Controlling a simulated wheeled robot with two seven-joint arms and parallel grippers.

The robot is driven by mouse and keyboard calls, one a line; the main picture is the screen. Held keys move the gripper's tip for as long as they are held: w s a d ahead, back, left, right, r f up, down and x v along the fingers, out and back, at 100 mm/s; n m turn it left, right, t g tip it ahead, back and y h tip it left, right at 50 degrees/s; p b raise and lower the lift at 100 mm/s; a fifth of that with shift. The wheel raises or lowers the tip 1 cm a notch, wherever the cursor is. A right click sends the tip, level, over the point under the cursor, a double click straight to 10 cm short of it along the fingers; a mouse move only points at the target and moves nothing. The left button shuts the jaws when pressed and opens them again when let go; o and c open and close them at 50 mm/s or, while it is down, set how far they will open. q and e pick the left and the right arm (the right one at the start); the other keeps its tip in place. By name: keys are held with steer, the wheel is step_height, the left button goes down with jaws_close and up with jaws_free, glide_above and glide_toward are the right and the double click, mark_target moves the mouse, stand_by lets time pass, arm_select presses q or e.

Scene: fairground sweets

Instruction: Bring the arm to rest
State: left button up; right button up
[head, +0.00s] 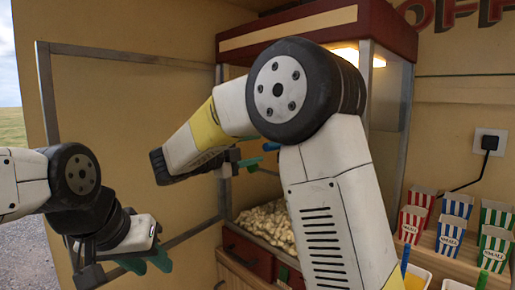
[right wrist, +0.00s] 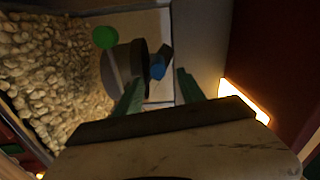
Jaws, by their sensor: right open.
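My right arm rises in front of the popcorn cabinet in the head view and bends left at its elbow. My right gripper (head: 261,154) is at the cabinet's open front, above the popcorn (head: 268,222). In the right wrist view its two green fingers (right wrist: 160,92) stand apart, open. Beyond them is a grey, rounded piece with a blue end (right wrist: 157,67), perhaps a scoop; I cannot tell whether a finger touches it. A green round thing (right wrist: 105,37) is beside it. My left gripper (head: 146,264) is at the lower left, its green fingers apart and nothing seen between them.
The red-topped cabinet (head: 290,30) has a metal-framed door (head: 47,90) standing open on the left, close to both arms. Striped boxes (head: 449,235) stand on a wooden shelf at the right, below a wall socket (head: 490,141). Coloured handles and cups are at the lower right.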

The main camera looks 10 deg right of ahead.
steer(key=shift+s+a, duration=0.4)
steer(key=shift+a, duration=0.1)
steer(key=s+d+f+m+g+y, duration=0.25)
steer(key=s+d+f+m, duration=0.2)
steer(key=d+m, duration=0.25)
steer(key=s+d+f+m+g+y, duration=0.2)
steer(key=s+d+f+m+g, duration=0.15)
steer(key=s+d+m, duration=0.2)
steer(key=s+a+f+m+y, duration=0.1)
steer(key=s+m+y, duration=0.3)
steer(key=m, duration=0.6)
steer(key=s+a+f+m+y, duration=0.2)
steer(key=s+m, duration=0.4)
steer(key=m, duration=0.5)
steer(key=s+a+f+m+t+y, duration=0.1)
steer(key=s+f+m+y, duration=0.3)
steer(key=m, duration=0.7)
steer(key=shift+s+a+y, duration=0.15)
steer(key=shift+s+y, duration=0.8)
steer(key=shift+s, duration=0.05)
